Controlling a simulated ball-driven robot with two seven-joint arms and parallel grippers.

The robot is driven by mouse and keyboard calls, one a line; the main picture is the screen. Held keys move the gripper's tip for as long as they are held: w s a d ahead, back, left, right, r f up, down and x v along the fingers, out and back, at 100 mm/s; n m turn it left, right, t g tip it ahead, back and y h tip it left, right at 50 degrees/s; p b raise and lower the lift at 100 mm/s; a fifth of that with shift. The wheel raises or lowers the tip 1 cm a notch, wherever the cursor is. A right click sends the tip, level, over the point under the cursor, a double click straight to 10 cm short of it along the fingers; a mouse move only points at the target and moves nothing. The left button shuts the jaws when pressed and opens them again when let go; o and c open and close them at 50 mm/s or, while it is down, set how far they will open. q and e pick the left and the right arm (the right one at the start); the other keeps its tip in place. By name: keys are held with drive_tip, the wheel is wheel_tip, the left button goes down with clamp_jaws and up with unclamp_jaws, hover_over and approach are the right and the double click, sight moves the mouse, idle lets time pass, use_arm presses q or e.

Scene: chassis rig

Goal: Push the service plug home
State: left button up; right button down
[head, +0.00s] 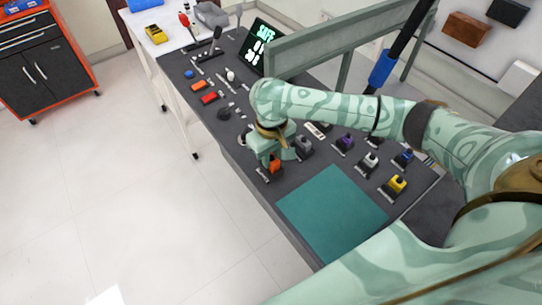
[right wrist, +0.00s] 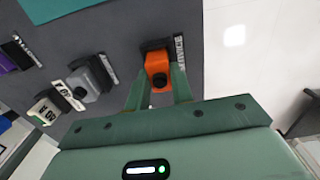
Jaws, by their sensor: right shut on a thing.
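The orange plug (right wrist: 157,64) sits between the two green fingers of my right gripper (right wrist: 158,88) in the right wrist view. The gripper is shut on it. Its far end meets a dark socket block (right wrist: 153,44) beside a white-lettered label (right wrist: 179,50); I cannot tell how deep it sits. In the head view the orange plug (head: 275,166) shows just below my right gripper (head: 268,158), near the bench's front edge. The fingertips are partly hidden there. My left gripper is not in view.
A grey connector (head: 303,147) stands close beside the plug, with purple (head: 345,142), white, blue and yellow (head: 396,184) ones further right. A bare teal mat (head: 332,215) lies to the right. A green frame (head: 350,42) stands behind. A screen (head: 262,45) reads "SAFE".

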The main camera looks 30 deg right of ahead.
sight(271, 156)
drive_tip(key=c, duration=1.2)
unclamp_jaws()
drive_tip(key=shift+f, duration=0.1)
drive_tip(key=shift+r, duration=0.2)
wheel_tip(271, 156, up, 12)
drive_tip(key=p, duration=0.6)
drive_tip(key=shift+p, duration=0.4)
